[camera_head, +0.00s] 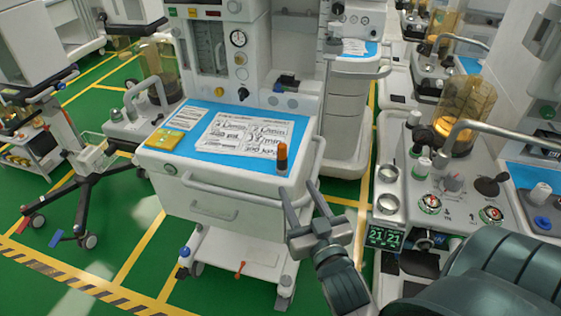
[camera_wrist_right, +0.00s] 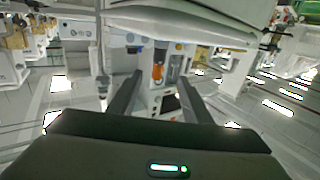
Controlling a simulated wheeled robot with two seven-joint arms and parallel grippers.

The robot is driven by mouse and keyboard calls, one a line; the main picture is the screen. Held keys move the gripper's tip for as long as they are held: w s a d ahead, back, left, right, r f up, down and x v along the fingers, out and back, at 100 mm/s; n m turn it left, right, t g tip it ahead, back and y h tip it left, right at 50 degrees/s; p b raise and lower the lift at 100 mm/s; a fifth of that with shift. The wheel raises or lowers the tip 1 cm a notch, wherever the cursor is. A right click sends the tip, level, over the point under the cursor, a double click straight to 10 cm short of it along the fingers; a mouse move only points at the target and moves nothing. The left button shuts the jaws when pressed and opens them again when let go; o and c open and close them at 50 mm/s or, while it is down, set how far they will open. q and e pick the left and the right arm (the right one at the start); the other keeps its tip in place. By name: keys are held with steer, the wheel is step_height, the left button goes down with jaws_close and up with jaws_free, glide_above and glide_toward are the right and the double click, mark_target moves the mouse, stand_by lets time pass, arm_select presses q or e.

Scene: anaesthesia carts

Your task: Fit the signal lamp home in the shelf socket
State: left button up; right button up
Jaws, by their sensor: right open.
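The signal lamp (camera_head: 282,158), an orange cylinder with a dark lower part, stands upright on the blue top of the white cart, near its front right corner. My right gripper (camera_head: 299,188) is open and empty, in front of and slightly right of the lamp, its two fingers pointing towards the cart. In the right wrist view, an orange piece that looks like the lamp (camera_wrist_right: 158,72) shows between the open fingers (camera_wrist_right: 158,90), apart from them. I cannot make out the shelf socket. My left gripper is not in view.
The cart (camera_head: 215,205) has a front rail and a drawer. Papers (camera_head: 240,135) and a yellow item (camera_head: 165,139) lie on its blue top. A second machine (camera_head: 440,180) with gauges stands close on the right.

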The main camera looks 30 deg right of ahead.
mark_target(283, 161)
steer(key=p+x, duration=0.2)
steer(key=x, duration=1)
steer(key=shift+w, duration=0.1)
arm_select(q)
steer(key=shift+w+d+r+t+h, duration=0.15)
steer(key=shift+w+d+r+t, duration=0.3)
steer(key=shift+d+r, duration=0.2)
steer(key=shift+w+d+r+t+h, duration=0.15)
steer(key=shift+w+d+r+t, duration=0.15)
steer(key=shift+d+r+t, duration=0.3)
arm_select(e)
steer(key=shift+w+d+p, duration=0.15)
steer(key=shift+w+p, duration=0.25)
steer(key=p+x, duration=0.1)
steer(key=x, duration=0.2)
steer(key=shift+w+d, duration=0.2)
steer(key=shift+w, duration=0.15)
steer(key=shift+w+d, duration=0.1)
steer(key=shift+w, duration=0.15)
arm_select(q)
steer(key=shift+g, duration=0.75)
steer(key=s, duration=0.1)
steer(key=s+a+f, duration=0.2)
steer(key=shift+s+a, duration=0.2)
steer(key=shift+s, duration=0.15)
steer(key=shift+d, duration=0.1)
